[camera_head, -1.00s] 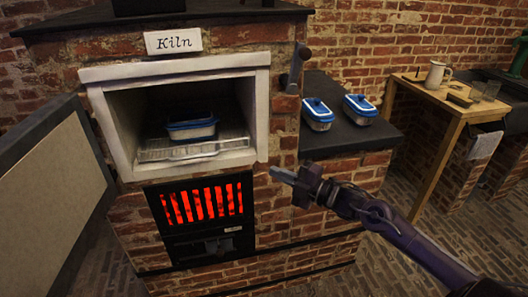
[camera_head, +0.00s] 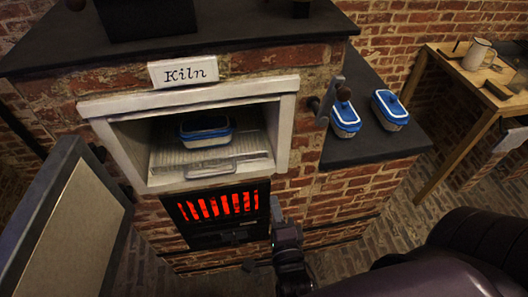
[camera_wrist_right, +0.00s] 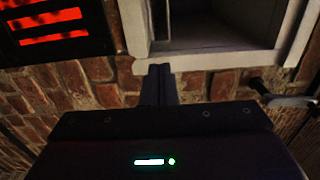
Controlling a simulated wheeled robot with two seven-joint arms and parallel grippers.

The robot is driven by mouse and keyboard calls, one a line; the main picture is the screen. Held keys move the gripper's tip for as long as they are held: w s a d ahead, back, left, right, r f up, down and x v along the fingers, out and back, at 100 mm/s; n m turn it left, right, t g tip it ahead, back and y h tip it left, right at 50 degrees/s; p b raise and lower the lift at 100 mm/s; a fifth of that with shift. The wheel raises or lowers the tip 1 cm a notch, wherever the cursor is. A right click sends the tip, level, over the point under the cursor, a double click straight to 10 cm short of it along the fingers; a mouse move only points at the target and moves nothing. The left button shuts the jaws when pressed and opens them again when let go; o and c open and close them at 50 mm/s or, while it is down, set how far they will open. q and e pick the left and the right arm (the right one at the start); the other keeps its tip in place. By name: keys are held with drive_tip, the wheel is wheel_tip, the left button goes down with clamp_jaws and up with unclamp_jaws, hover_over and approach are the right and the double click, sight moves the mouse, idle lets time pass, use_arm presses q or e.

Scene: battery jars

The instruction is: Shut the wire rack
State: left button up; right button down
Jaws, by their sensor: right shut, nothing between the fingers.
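The wire rack (camera_head: 166,161) lies flat in the open mouth of the kiln (camera_head: 290,130), with its front edge close to the sill. A blue-lidded glass container (camera_head: 206,131) stands on the rack. My right gripper (camera_head: 276,208) is shut and empty. It is in front of the brickwork, below the lower right corner of the kiln mouth, apart from the rack. In the right wrist view its closed fingers (camera_wrist_right: 160,82) point towards the mouth's pale frame (camera_wrist_right: 225,59); the rack does not show there. My left gripper is out of view.
The kiln door (camera_head: 75,235) stands open at the left. A red-glowing grate (camera_head: 222,206) is below the mouth. Two more blue-lidded containers (camera_head: 345,120) (camera_head: 390,110) stand on the dark ledge (camera_head: 375,145) at the right. A wooden table (camera_head: 455,55) is farther right.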

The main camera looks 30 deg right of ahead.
drive_tip(key=w, duration=0.1)
drive_tip(key=p, duration=0.4)
approach(263, 154)
drive_tip(key=x, duration=0.5)
drive_tip(key=shift+w+f, duration=0.2)
drive_tip(key=shift+w+d+f, duration=0.2)
drive_tip(key=shift+w+d, duration=0.05)
drive_tip(key=shift+w, duration=0.45)
drive_tip(key=shift+w, duration=0.1)
drive_tip(key=b+x, duration=0.2)
drive_tip(key=x, duration=0.2)
drive_tip(key=shift+w+d+b, duration=0.15)
drive_tip(key=shift+w+b, duration=0.15)
drive_tip(key=shift+s+r, duration=0.1)
drive_tip(key=shift+r, duration=0.2)
